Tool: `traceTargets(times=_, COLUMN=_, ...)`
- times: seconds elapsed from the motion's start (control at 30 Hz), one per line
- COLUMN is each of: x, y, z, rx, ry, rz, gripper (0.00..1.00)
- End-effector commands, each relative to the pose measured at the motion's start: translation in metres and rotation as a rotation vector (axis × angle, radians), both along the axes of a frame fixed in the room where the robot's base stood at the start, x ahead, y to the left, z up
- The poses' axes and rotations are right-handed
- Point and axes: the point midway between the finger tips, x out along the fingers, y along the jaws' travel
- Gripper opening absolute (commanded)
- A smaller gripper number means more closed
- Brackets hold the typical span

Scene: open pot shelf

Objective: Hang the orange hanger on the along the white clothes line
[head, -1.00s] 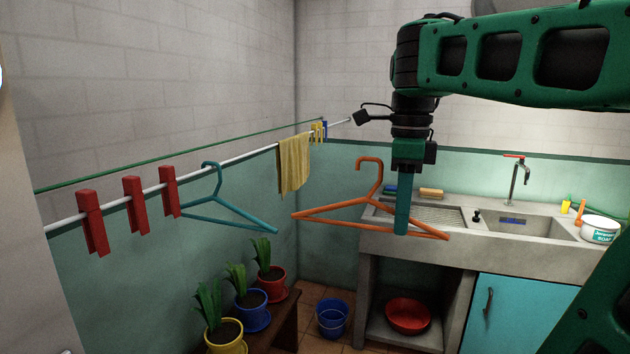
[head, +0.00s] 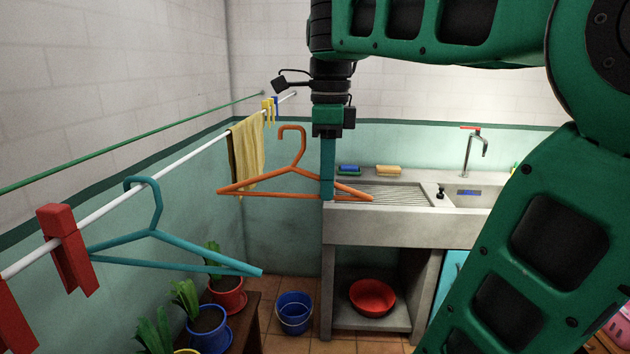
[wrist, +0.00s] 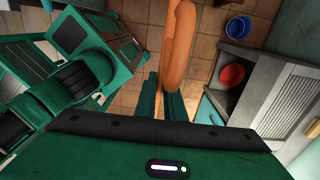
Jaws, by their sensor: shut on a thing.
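The orange hanger (head: 300,172) is upright with its hook at the top, held in the air in the head view. In the wrist view the hanger (wrist: 178,50) rises from between the fingers (wrist: 160,103). The white clothes line (head: 195,152) runs along the left wall from front left to the back corner. The hanger's hook is to the right of the line and apart from it. In the picture, the hanger's left end overlaps the lower edge of the yellow cloth; I cannot tell whether they touch.
A teal hanger (head: 152,235) and red pegs (head: 68,250) are on the line at front left. A yellow cloth (head: 246,160) and small pegs hang farther back. A green line (head: 130,143) runs behind. Potted plants (head: 208,325), a blue bucket (head: 294,312) and a sink unit (head: 370,228) stand below.

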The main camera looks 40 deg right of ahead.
Motion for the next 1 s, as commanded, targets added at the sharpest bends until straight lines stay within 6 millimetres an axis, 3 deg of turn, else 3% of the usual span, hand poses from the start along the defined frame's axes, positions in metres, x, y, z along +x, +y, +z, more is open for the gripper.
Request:
traceTargets(times=0.43, x=0.005, y=0.008, z=0.0, rx=0.0, ry=0.0, rz=0.011, gripper=0.0)
traceTargets(times=1.0, x=0.031, y=0.034, z=0.0, rx=0.001, ry=0.001, rz=0.011, gripper=0.0)
